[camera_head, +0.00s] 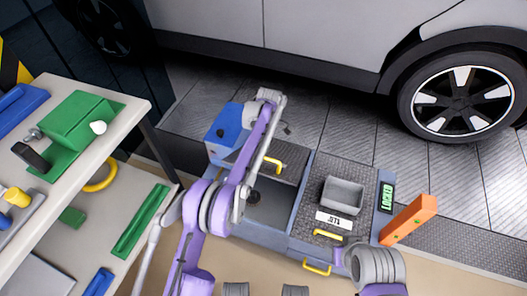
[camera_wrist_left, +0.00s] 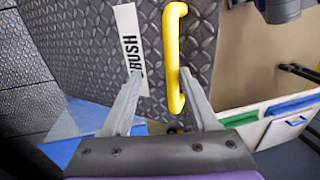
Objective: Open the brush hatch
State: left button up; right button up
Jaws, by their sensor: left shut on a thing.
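The brush hatch (camera_head: 289,160) is a dark diamond-plate lid with a yellow handle (camera_head: 273,163). In the head view it stands tilted up at the back of an open grey compartment (camera_head: 272,207). In the left wrist view the plate (camera_wrist_left: 95,45) fills much of the view, with a white label (camera_wrist_left: 127,35) partly reading "BRUSH" and the yellow handle (camera_wrist_left: 174,60). My left gripper (camera_wrist_left: 160,74) has its fingers either side of the handle and is shut on it, the right finger closest. In the head view my arm partly hides the hatch. My right gripper is out of view.
Right of the compartment, a closed textured lid (camera_head: 318,180) carries a grey tray (camera_head: 342,196) and a yellow handle (camera_head: 328,234). A green "LOCKED" display (camera_head: 387,198) and orange block (camera_head: 409,220) are farther right. A workbench (camera_head: 130,105) stands left, a car (camera_head: 330,35) behind.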

pick_arm(q)
jog(key=shift+a, duration=0.15)
dwell(0.4)
jog(key=shift+r, duration=0.15)
jog(key=shift+w+r, duration=0.1)
jog(key=shift+r, duration=0.25)
notch_tip(320, 180, up, 10)
jog(key=w+p, duration=0.1)
jog(key=p, duration=0.9)
jog(key=shift+w+d+f+p, duration=0.15)
jog(key=shift+w+d+p, duration=0.15)
jog(key=shift+w+d, duration=0.05)
jog(key=shift+c, duration=0.2)
